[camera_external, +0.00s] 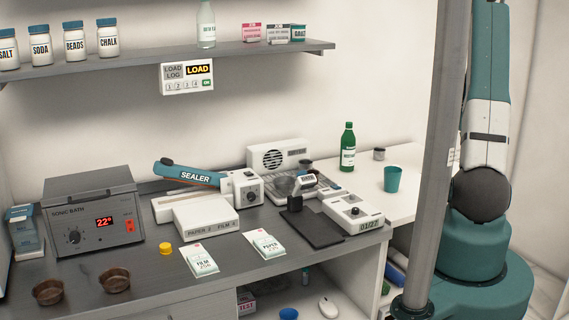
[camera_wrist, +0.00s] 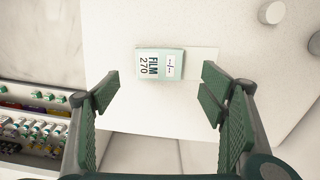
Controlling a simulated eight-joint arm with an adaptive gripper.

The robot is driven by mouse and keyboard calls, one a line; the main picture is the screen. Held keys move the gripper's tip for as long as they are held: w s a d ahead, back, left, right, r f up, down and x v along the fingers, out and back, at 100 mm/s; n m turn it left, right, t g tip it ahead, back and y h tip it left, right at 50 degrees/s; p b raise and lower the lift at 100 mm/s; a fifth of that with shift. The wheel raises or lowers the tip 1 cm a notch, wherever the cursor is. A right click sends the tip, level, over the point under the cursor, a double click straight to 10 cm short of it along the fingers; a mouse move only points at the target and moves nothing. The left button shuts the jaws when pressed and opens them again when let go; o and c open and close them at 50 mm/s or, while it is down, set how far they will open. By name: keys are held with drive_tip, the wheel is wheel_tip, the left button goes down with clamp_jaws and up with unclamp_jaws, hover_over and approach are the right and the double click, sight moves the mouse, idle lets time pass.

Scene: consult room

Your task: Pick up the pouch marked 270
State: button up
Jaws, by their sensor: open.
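The pouch marked FILM 270 (camera_wrist: 160,63) lies flat on a white surface in the wrist view, its print turned sideways. It has a pale teal edge and a plain white strip reaching out to its right. My gripper (camera_wrist: 158,95) is open and empty, with its two green pads apart. The pouch shows between and beyond the fingertips, with no contact visible. My gripper is out of the external view. Two other pouches show there on the dark counter: one marked FILM (camera_external: 200,260) and one marked PAPER (camera_external: 265,245); their smaller print is hard to read.
In the wrist view, round pale objects (camera_wrist: 271,12) stand at the upper right, and shelves of jars (camera_wrist: 35,125) are at the lower left. The white surface around the pouch is mostly clear. In the external view, a sealer (camera_external: 195,175) and a sonic bath (camera_external: 95,215) crowd the counter.

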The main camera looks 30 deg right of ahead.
drive_tip(key=shift+f, duration=0.85)
drive_tip(key=shift+s+f, duration=0.1)
drive_tip(key=shift+f, duration=2.5)
drive_tip(key=c, duration=0.9)
